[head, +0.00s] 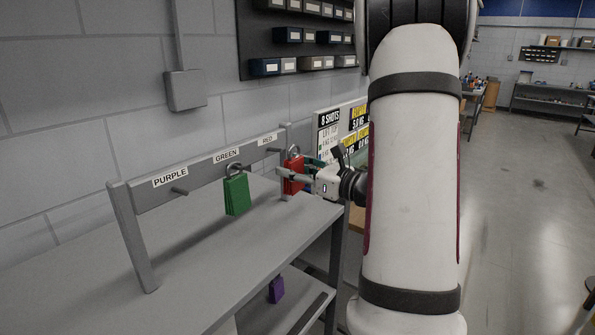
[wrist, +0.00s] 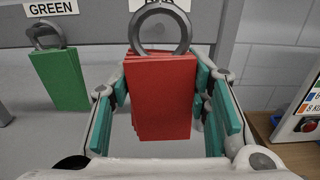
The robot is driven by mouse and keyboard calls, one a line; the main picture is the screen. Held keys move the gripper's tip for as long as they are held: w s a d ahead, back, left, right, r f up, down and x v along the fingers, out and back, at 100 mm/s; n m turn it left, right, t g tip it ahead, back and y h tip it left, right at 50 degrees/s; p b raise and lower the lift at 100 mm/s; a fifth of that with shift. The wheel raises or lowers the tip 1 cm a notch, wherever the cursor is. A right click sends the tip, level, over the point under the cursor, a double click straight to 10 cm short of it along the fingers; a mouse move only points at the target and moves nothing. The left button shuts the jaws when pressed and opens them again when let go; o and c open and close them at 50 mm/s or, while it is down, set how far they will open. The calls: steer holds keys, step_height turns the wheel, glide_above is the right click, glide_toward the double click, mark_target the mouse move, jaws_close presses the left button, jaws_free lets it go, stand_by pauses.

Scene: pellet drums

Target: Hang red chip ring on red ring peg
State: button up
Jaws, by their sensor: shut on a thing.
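The red chip ring (head: 292,175) is a stack of red chips under a grey ring, upright at the right end of the labelled rail. My gripper (head: 305,180) is shut on the red chips, with a teal pad on each side in the wrist view (wrist: 165,100). The red ring peg (head: 273,150) sticks out below the RED label, just left of the held ring in the head view. In the wrist view the red chip ring (wrist: 162,98) is below the RED label and the peg is not visible. I cannot tell whether the ring is around the peg.
A green chip ring (head: 236,194) hangs at the GREEN label, left of my gripper. The peg under PURPLE (head: 180,191) is bare. A purple chip stack (head: 276,289) shows below the grey bench (head: 200,270). A sign board (head: 345,125) stands behind my gripper.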

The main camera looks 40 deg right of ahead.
steer(key=w+b, duration=0.1)
steer(key=w, duration=0.3)
steer(key=w+a+f+b, duration=0.1)
steer(key=shift+w+f+b, duration=0.1)
steer(key=shift+w+b, duration=0.2)
steer(key=shift+w, duration=0.1)
stand_by(0.3)
steer(key=shift+a+f, duration=0.1)
steer(key=shift+f, duration=0.1)
stand_by(0.5)
steer(key=o, duration=1)
steer(key=shift+w, duration=0.1)
steer(key=shift+c, duration=0.2)
steer(key=shift+o, duration=1.4)
steer(key=shift+w, duration=0.15)
steer(key=shift+s+r, duration=0.15)
steer(key=shift+s, duration=0.05)
